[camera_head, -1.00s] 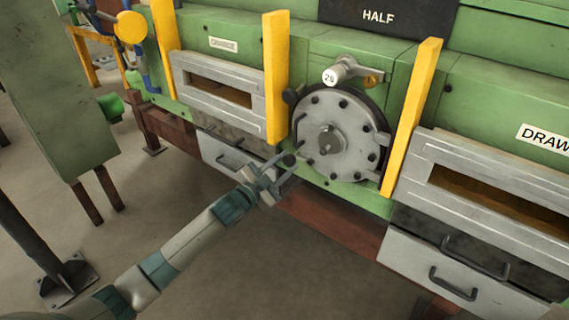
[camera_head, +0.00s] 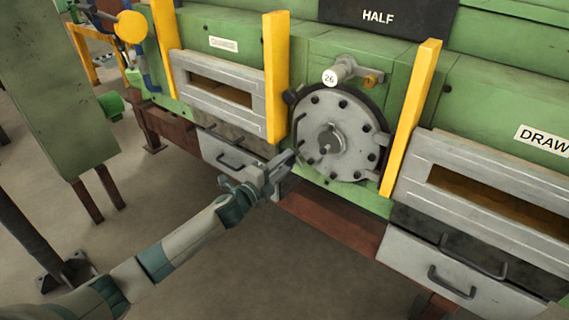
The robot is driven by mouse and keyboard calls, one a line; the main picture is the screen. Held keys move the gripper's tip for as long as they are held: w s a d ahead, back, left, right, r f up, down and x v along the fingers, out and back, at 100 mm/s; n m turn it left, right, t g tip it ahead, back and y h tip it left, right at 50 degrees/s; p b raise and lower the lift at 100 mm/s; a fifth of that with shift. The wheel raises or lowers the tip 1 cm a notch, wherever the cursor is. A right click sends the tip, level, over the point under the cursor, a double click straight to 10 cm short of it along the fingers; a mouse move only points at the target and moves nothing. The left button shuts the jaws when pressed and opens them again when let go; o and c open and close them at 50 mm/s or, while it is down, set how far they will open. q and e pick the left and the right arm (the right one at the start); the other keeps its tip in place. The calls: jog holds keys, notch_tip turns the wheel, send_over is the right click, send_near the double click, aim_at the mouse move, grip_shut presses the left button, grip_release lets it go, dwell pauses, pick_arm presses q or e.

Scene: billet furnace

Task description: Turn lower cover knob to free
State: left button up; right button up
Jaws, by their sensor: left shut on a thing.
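The round grey bolted cover (camera_head: 345,120) sits shut on the green furnace wall. It has a dark centre hub and several bolts around its rim. My left arm comes in from the lower left, and its gripper (camera_head: 286,160) is at the cover's lower left edge. The gripper is shut on the lower cover knob, which its fingers mostly hide. The upper cover knob (camera_head: 289,97), dark and round, shows at the cover's upper left edge. My right gripper is not in view.
Yellow upright bars (camera_head: 276,80) and (camera_head: 411,118) flank the cover. A white gauge (camera_head: 331,77) marked 26 juts out above it. Drawers with handles (camera_head: 453,285) are at lower right. The floor below is clear.

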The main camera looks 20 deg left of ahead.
pick_arm(q)
jog(key=shift+m, duration=0.5)
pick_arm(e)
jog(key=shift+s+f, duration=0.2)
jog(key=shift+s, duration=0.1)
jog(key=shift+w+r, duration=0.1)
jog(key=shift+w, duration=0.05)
pick_arm(q)
jog(key=o, duration=1.1)
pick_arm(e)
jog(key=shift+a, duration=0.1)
